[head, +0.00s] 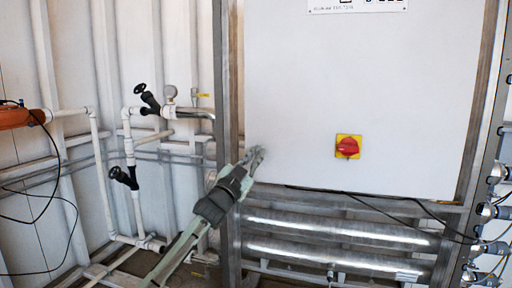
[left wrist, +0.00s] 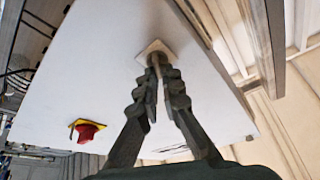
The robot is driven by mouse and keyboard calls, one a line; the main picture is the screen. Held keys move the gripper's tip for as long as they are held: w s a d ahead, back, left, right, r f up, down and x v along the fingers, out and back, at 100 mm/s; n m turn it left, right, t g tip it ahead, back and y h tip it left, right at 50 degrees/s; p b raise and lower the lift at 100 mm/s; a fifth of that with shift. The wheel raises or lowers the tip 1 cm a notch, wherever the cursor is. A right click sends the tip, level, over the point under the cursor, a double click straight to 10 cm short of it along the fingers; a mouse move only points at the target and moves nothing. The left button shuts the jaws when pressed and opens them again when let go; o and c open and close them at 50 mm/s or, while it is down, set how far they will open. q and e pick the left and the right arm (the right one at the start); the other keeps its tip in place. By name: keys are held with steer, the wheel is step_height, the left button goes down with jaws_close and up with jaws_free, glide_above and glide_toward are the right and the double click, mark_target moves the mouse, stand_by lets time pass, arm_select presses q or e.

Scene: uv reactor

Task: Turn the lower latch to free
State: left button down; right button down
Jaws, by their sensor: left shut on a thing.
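The lower latch is at the left edge of the white cabinet door (head: 320,100), where my left gripper (head: 256,155) covers it in the head view. In the left wrist view, its pale square plate (left wrist: 152,48) shows at the fingertips of my left gripper (left wrist: 160,68). The gripper is shut on the latch's small handle, which is mostly hidden between the fingertips, so its angle cannot be told. My right gripper is in neither view.
A red rotary switch on a yellow plate (head: 348,147) sits on the door, right of the gripper. Metal tubes (head: 330,229) run below the cabinet. White pipes with black valves (head: 124,178) stand at the left. A metal post (head: 228,80) borders the door's left side.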

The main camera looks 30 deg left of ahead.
arm_select(q)
steer(key=shift+f+m+g+h+p, duration=0.15)
steer(key=shift+m+g+h, duration=0.5)
steer(key=shift+m, duration=1.65)
steer(key=shift+r+m+g+h+p, duration=0.2)
steer(key=shift+m+g+h, duration=0.45)
steer(key=shift+m, duration=1.65)
steer(key=shift+f+m+g+h+p, duration=0.25)
steer(key=shift+m+g+h, duration=0.4)
steer(key=shift+m, duration=1.65)
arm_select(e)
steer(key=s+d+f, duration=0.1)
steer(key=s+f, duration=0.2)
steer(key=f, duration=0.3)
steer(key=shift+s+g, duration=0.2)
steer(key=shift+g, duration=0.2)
arm_select(q)
steer(key=shift+d, duration=0.1)
steer(key=c, duration=1.7)
jaws_free()
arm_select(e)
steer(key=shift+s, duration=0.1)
